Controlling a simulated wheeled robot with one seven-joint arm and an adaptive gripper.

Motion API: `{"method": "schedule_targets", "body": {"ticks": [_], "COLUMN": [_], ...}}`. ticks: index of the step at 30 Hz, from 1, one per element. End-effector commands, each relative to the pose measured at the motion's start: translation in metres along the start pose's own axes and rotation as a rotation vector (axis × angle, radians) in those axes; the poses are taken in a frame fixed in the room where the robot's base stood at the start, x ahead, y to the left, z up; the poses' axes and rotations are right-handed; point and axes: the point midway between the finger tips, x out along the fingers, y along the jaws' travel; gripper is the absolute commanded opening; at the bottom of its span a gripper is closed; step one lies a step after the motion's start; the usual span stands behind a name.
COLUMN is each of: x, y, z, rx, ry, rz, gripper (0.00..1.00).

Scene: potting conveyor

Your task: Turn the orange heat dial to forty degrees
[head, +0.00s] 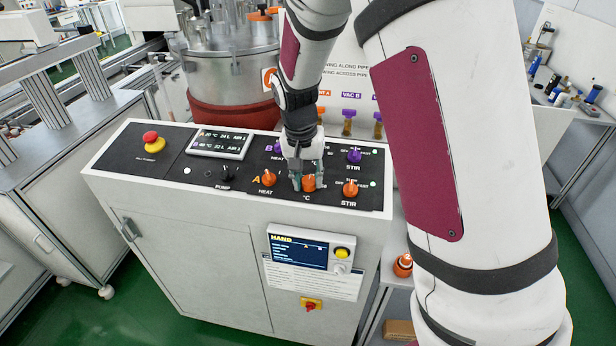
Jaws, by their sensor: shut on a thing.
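The control panel (200,178) is a black sloped top on a white cabinet. Its front row, marked A, has an orange HEAT knob (268,178), an orange dial (308,183) over a °C label, and an orange STIR knob (350,189). My gripper (308,181) points down over the °C dial, shut on it with a finger on each side. The dial's pointer and most of its scale are hidden or too small to read. A small display (219,144) seems to read 20 °C on line A.
Purple B-row knobs, including a STIR knob (354,156), sit just behind my gripper. A red emergency stop (152,139) is at the panel's left. A steel vessel (232,65) stands behind. A HAND screen (299,252) hangs in front.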

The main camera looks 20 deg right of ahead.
Motion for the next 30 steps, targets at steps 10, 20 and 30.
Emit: {"method": "schedule_targets", "body": {"ticks": [10, 20, 30], "x": [0.000, -0.025, -0.092], "y": [0.000, -0.001, -0.001], "z": [0.000, 0.000, 0.000], "rx": [-0.001, -0.001, -0.001], "ry": [0.000, 0.003, 0.003], "rz": [0.000, -0.004, -0.004], "gripper": [0.51, 0.51, 0.51]}}
